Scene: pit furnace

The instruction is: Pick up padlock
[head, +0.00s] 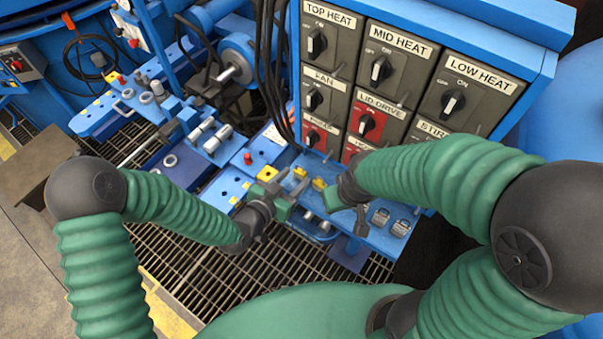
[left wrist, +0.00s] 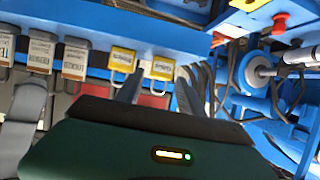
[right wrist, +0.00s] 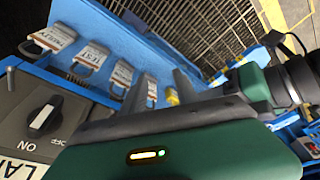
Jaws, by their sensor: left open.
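Several padlocks stand in a row on the blue panel ledge. The yellow padlocks show in the head view (head: 320,184) and in the left wrist view (left wrist: 162,68). The silver padlocks with labels show in the head view (head: 380,216), the left wrist view (left wrist: 76,60) and the right wrist view (right wrist: 92,54). Contact cannot be told.
A grey control panel (head: 391,75) with labelled knobs rises right behind the ledge. Black cables (head: 270,75) hang at its left edge. Blue machinery with a round wheel (head: 238,58) stands to the left. Metal floor grating (head: 290,258) lies below.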

